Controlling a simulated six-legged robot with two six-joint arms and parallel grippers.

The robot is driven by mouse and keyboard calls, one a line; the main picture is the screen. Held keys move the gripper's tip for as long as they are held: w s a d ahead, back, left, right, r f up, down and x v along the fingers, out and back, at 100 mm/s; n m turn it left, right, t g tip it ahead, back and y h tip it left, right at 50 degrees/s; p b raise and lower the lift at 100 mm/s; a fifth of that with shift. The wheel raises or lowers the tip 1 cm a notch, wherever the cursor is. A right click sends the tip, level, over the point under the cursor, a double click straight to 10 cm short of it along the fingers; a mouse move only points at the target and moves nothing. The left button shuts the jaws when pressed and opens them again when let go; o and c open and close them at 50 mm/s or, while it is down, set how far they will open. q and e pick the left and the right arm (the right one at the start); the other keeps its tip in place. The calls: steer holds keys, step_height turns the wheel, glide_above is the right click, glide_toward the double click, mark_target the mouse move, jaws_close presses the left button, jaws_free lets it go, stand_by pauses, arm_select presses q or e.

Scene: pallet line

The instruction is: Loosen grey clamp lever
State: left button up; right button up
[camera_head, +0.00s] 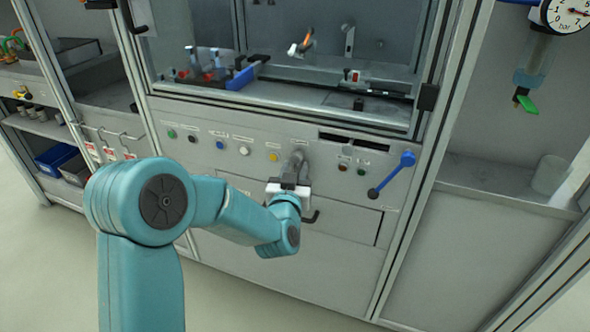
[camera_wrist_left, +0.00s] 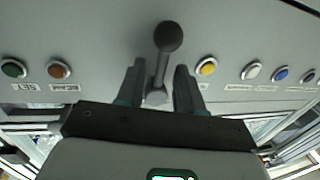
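The grey clamp lever (camera_head: 297,158) is on the front panel of the machine, right of the yellow button. In the left wrist view its dark ball knob (camera_wrist_left: 168,37) and grey stem (camera_wrist_left: 160,72) show between the fingers. My left gripper (camera_head: 291,181) is at the panel, right at the lever. In the wrist view the left gripper (camera_wrist_left: 158,82) has its fingers apart, one on each side of the stem, with a small gap to each. The lever's base is partly hidden behind the gripper. My right gripper is not in view.
A blue-handled lever (camera_head: 394,174) stands on the panel to the right. A row of buttons, including a yellow button (camera_head: 273,157) and a blue button (camera_head: 220,145), runs beside the clamp lever. A drawer handle (camera_head: 312,217) sits just below my gripper.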

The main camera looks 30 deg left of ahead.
arm_select(q)
jaws_close()
stand_by(1.4)
